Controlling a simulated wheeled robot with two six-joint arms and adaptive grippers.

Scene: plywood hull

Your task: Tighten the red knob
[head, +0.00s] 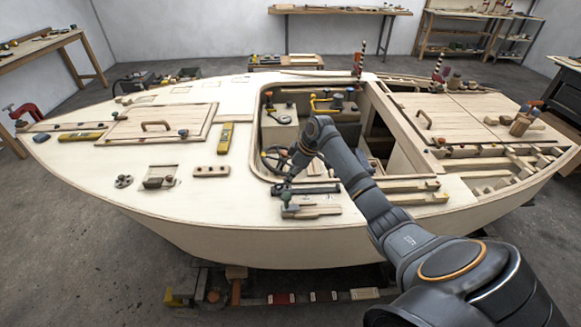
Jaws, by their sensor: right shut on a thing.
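My right gripper (288,199) is at the near edge of the cream plywood hull (215,232), small and dark in the view. Its arm comes in from the lower right. It is shut on a small part low over a wooden block (315,211) on the deck. That part looks like the red knob, but the fingers hide most of it and its colour barely shows. I cannot tell how far the knob is turned. My left gripper is not in view.
A dark bar (310,189) lies right behind the gripper. The open cockpit with a steering wheel (275,158) is beyond it. A yellow level (225,138) and a wooden block (211,171) are to the left.

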